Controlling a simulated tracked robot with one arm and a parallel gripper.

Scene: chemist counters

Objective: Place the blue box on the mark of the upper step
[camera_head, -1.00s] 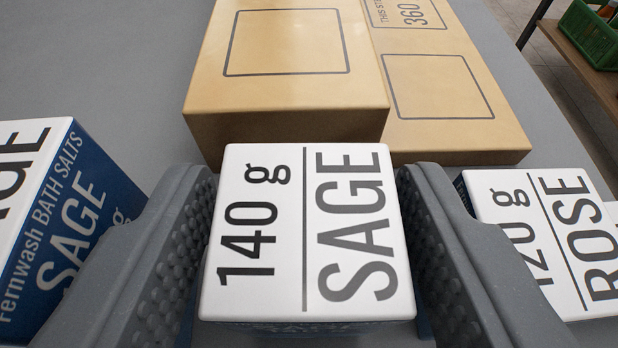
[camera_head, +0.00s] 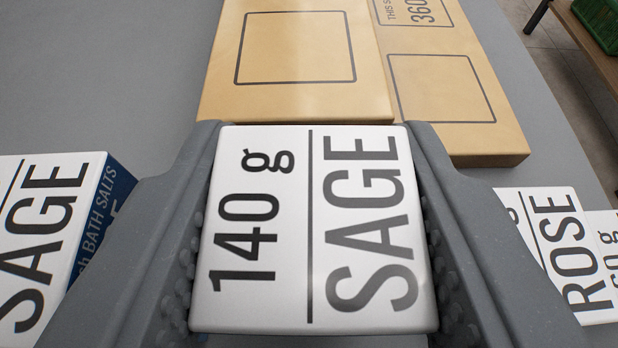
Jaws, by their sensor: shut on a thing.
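My gripper (camera_head: 318,215) is shut on a box with a white top reading "140 g SAGE" (camera_head: 305,290). Its sides are hidden in this view, so I cannot see their colour. Beyond the held box stands a cardboard-brown stepped block. Its upper step (camera_head: 215,95) is at the left and has a dark square outline as its mark (camera_head: 296,48). The lower step (camera_head: 505,125) is to the right, with its own square mark (camera_head: 441,88) and the print "THIS S... 360". The held box is on the near side of the upper step and overlaps its front edge in the picture.
Another SAGE box (camera_head: 45,225), white-topped with a blue side, stands left of my gripper. A white-topped ROSE box (camera_head: 562,250) and one more box (camera_head: 606,232) stand at the right. The grey counter (camera_head: 90,70) is clear at the upper left. A green crate (camera_head: 603,20) is beyond the counter.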

